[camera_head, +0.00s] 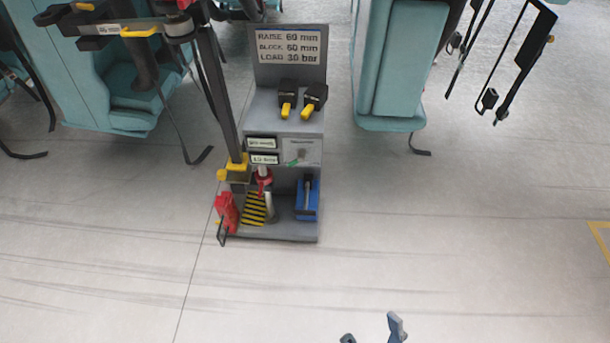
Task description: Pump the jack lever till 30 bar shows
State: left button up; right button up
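A grey stand (290,130) stands on the floor near the middle of the head view. Its sign (289,46) reads RAISE 60 mm, BLOCK 60 mm, LOAD 30 bar. Low in the stand are a red-topped, silver-stemmed piece (267,200) and a blue unit (307,205) with an upright dark-topped rod (308,183); I cannot tell which is the jack lever. My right gripper (371,332) shows two spread fingertips at the bottom edge, far from the stand. My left gripper is not in view.
Two black-and-yellow pieces (300,101) lie on the stand's shelf. A dark post (217,90) slants down to a yellow fitting (236,166) by the stand. A red piece (227,212) is beside it. Teal seats (400,60) flank the stand. Floor in front is clear.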

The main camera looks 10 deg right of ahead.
aim_at(304, 212)
jog(key=i+l, duration=0.1)
jog(key=i, duration=0.4)
jog(key=i+l, duration=0.15)
jog(key=i, duration=0.3)
jog(key=i+l, duration=0.1)
jog(key=i, duration=0.4)
jog(key=i+l, duration=0.15)
jog(key=i, duration=0.35)
jog(key=j+u, duration=0.05)
